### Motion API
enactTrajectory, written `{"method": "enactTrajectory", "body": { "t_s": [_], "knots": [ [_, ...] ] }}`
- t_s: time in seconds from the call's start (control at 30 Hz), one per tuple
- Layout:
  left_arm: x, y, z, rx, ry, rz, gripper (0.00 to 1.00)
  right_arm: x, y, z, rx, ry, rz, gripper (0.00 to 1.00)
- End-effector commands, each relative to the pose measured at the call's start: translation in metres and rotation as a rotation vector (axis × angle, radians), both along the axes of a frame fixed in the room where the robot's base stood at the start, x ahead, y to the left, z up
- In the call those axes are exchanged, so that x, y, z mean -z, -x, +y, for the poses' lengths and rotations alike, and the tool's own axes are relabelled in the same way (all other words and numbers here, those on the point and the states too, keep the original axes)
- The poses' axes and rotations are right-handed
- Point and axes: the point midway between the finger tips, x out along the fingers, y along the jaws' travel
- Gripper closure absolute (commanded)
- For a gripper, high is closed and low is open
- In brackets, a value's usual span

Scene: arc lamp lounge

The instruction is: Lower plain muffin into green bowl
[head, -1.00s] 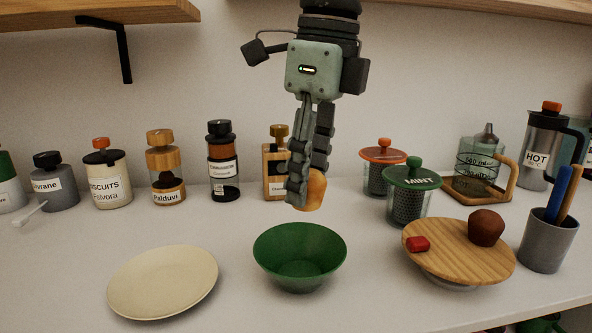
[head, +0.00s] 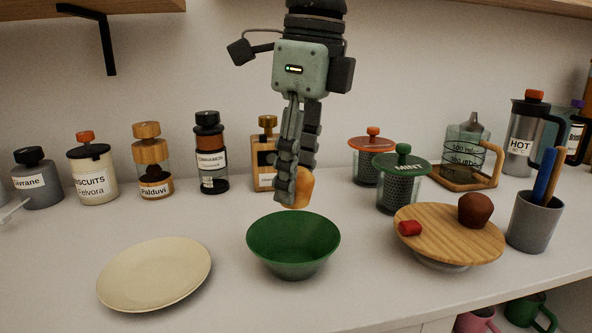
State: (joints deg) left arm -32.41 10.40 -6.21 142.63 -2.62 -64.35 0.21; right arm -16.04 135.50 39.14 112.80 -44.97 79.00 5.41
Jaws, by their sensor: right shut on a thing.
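The plain muffin (head: 304,190) is golden-orange and partly hidden behind the fingers. My right gripper (head: 295,190) comes down from above and is shut on it. The green bowl (head: 293,258) stands on the counter right below, open and empty as far as I can see. In the picture the muffin's lower edge is just above the bowl's far rim. I cannot tell the exact gap. My left gripper is not in view.
A cream plate (head: 155,273) lies left of the bowl. Jars line the back, with a mint canister (head: 400,185) nearest. A grey cup (head: 533,222) stands far right.

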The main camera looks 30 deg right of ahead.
Motion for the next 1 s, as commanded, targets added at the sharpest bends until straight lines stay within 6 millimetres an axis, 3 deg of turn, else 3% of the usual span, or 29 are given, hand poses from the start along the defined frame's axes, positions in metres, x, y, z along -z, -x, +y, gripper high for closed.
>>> {"method": "enactTrajectory", "body": {
  "t_s": [0.37,1.0],
  "knots": [
    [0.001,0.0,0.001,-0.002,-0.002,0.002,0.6,0.001,0.0,0.0,0.0,0.0,0.0,0.85],
    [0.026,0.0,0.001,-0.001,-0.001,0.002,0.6,0.032,0.0,0.0,0.0,0.0,0.0,0.85]
  ]
}}
